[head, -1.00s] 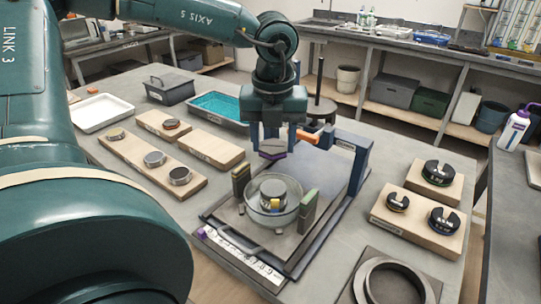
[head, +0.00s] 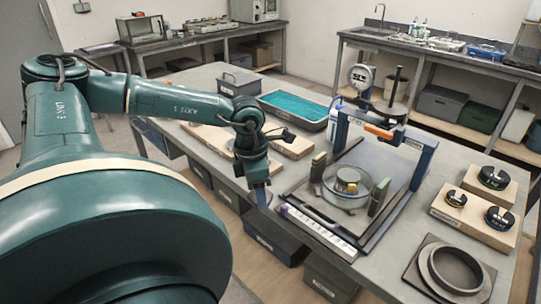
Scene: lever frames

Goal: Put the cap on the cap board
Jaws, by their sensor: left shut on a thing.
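My left gripper (head: 262,198) points down near the table's front edge, left of the lever frame's base. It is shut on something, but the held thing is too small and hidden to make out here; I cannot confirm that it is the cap. Pale wooden boards lie behind my left arm: one (head: 293,147) shows a bare end, and another (head: 207,138) is largely covered by the arm. I cannot tell which is the cap board. My right gripper is not in view.
The lever frame (head: 424,160) holds a round glass dish (head: 347,199) with a weight inside. A teal-lined tray (head: 300,106) stands behind. Slotted weights (head: 499,218) sit on boards at right, near a dark ring (head: 455,270).

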